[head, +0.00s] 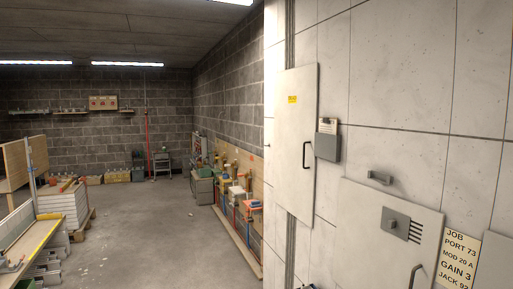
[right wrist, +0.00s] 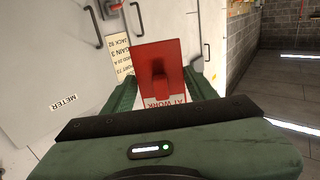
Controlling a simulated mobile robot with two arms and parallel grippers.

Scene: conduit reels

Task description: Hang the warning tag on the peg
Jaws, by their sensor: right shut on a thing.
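The warning tag (right wrist: 172,58) is a red plate with a raised red part and a white strip reading "AT WORK", upside down in the right wrist view. My right gripper (right wrist: 164,88) is shut on it, with green fingers at either side. The tag and right gripper are not in the head view. A short grey bracket sticks out of the pale wall above the lower panel in the head view; it looks like the peg (head: 379,178). The tag is apart from the wall, as far as I can tell. My left gripper is in neither view.
An upper panel (head: 297,145) and grey box (head: 327,146) are further left. Open floor (head: 170,225) lies left of the wall.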

